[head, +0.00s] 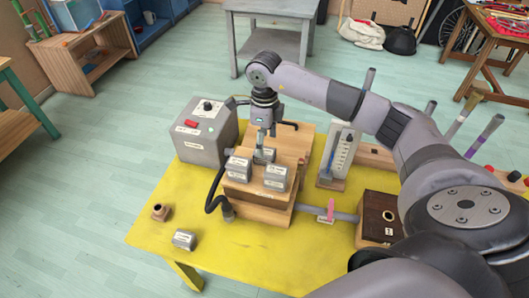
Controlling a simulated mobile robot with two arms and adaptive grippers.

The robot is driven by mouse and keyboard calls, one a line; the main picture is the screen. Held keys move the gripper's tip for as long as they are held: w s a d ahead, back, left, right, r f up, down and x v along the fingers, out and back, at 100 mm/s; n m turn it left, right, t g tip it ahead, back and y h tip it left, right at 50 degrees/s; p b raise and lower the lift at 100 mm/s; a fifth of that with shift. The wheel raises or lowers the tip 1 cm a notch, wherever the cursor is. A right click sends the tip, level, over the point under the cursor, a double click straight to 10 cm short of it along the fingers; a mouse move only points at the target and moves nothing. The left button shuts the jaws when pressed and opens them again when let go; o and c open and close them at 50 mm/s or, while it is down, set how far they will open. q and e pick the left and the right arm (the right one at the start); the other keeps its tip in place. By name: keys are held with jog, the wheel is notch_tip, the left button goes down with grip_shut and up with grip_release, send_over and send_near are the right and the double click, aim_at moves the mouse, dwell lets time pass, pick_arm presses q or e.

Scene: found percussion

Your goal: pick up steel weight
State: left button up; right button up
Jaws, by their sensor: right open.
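Several small grey steel weights with white labels are in the head view. Three sit close together on top of the wooden box: one at the back (264,155), one at the left (239,168) and one at the front right (276,177). Another steel weight (184,239) lies on the yellow table at the front left. My right gripper (265,145) points down, open, right at the back weight. I cannot tell whether its fingers touch that weight or stand around it. My left gripper is not in view.
The wooden box (262,197) stands on the yellow table (230,255). A grey box with a red switch (205,132) is at its left, with a black hose beside it. A white gauge panel (339,152) and a dark wooden box (378,218) are at the right.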

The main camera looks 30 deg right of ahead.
jog(key=shift+s+f+p, duration=0.1)
jog(key=shift+f+p, duration=0.5)
jog(key=shift+p, duration=0.05)
notch_tip(320, 180, down, 4)
jog(key=shift+r+p, duration=0.2)
jog(key=shift+p, duration=0.55)
jog(key=shift+f, duration=0.25)
jog(key=shift+c, duration=0.9)
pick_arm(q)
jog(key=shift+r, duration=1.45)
pick_arm(e)
grip_shut()
